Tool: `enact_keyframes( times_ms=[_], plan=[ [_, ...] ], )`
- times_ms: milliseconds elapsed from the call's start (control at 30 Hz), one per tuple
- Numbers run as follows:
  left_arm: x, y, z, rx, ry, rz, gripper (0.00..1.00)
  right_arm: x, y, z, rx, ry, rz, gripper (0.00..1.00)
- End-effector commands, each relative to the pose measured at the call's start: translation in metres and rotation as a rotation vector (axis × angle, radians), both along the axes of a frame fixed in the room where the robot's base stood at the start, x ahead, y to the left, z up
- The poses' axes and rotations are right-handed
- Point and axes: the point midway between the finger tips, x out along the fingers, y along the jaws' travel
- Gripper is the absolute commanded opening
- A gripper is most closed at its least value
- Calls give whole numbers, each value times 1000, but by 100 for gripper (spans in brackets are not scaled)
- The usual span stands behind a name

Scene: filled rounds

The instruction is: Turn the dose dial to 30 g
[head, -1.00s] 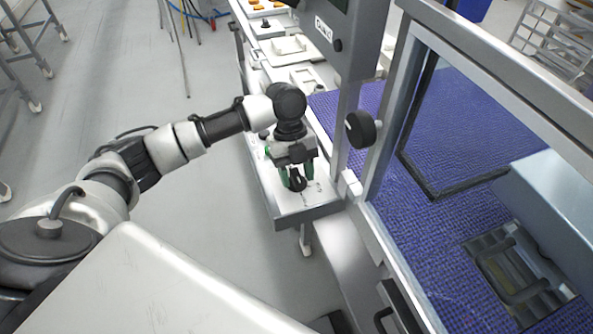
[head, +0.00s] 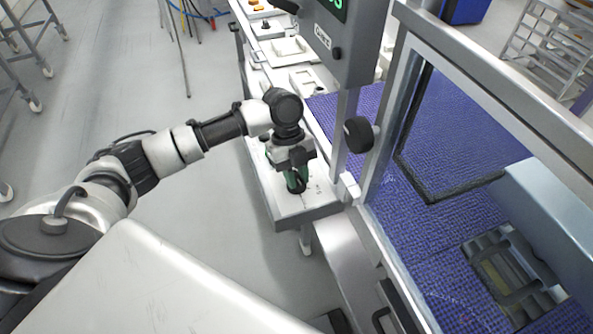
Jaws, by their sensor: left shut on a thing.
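The dose dial (head: 299,186) is a dark knob on the light panel (head: 290,207) at the near end of the machine. My left gripper (head: 297,180), with green fingers, comes down on it from above and is shut on it. The fingers and wrist hide much of the dial, and its pointer cannot be made out. Small marks on the panel beside the dial are too small to read. My right gripper is not in view.
A grey display housing (head: 345,45) with a partly visible green readout stands behind the gripper. A blue belt (head: 450,130) runs behind the guard.

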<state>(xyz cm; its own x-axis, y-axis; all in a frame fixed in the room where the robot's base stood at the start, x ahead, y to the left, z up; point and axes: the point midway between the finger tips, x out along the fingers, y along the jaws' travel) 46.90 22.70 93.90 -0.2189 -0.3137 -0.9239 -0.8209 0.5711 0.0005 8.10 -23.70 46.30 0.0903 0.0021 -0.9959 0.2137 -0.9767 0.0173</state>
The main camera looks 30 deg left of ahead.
Motion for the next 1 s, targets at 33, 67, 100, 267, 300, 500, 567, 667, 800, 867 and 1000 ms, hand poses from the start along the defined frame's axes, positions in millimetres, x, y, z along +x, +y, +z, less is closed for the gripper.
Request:
enact_keyframes(
  times_ms=[33,67,100,267,300,500,567,667,800,867,1000],
  plan=[
    [-1,1,5,-1,2,35,0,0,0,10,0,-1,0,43],
    [-1,1,5,0,2,58,0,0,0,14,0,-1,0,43],
    [-1,1,6,0,2,91,0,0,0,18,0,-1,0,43],
    [-1,1,6,0,2,236,0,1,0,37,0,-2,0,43],
    [-1,1,6,0,3,274,0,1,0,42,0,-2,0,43],
    [-1,1,6,1,2,466,0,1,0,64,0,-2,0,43],
    [-1,1,6,0,1,523,0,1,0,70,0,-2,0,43],
    [-1,1,6,0,1,618,0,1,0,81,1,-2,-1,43],
    [-1,1,6,0,0,751,0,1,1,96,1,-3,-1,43],
    [-1,1,6,1,0,807,0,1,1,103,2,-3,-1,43],
    [-1,0,6,-1,0,940,0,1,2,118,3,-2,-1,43]
  ],
)
